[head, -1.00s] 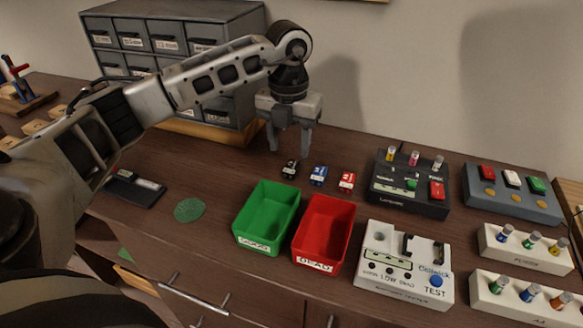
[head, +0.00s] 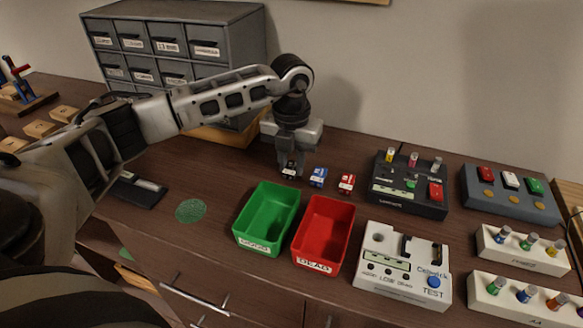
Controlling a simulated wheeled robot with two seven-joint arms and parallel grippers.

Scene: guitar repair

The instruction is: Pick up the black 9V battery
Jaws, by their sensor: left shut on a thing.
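The black 9V battery (head: 289,172) stands on the brown bench at the left end of a short row, behind the green bin. My left gripper (head: 289,168) is down at it from above, with its fingers closed on the battery's sides. The battery appears still at bench level; the fingers hide part of it. A blue battery (head: 318,177) and a red battery (head: 346,183) stand just to the right, apart from the gripper. My right gripper is not in view.
A green bin (head: 244,239) and a red bin (head: 309,259) stand in front. A white battery tester (head: 385,290) and a black pedal box (head: 405,205) are to the right. A grey drawer cabinet (head: 240,45) stands behind left. A green round mat (head: 190,211) lies left of the bins.

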